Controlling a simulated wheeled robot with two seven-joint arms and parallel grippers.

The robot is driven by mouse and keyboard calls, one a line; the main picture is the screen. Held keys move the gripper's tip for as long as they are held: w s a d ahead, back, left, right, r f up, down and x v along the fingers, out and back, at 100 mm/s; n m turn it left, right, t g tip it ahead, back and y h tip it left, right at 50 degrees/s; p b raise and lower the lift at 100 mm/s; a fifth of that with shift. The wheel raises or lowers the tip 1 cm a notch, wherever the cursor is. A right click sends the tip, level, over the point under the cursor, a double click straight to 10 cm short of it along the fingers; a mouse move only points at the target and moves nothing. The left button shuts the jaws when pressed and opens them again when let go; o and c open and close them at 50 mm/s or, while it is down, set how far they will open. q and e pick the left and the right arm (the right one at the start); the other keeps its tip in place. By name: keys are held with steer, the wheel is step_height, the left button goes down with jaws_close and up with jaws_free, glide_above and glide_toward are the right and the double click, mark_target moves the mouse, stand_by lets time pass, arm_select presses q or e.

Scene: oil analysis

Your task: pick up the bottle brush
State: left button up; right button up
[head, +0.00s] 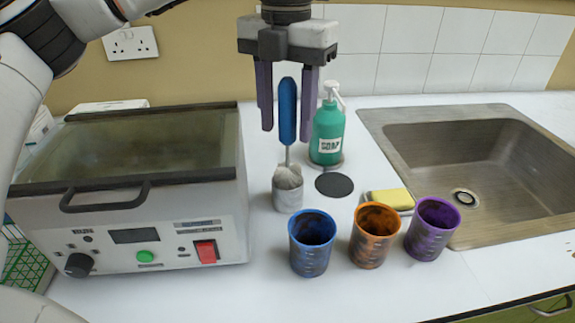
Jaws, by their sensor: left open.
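The bottle brush (287,112) has a blue handle and a grey bristle head. It stands upright, bristles down, in a small grey cup (287,195). My left gripper (287,130) points down from above, with its two purple fingers apart. The blue handle shows between the fingers, with a gap on both sides. I cannot tell from this view whether the handle is at the same depth as the fingers. My right gripper is not in view.
A green soap bottle (327,132) stands close right of the gripper. Blue (310,255), orange (368,245) and purple (428,240) beakers stand in front. A yellow sponge (392,197) and sink (480,170) are right; a lidded bath machine (140,230) is left.

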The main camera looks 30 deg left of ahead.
arm_select(q)
steer(key=shift+f, duration=0.5)
jaws_close()
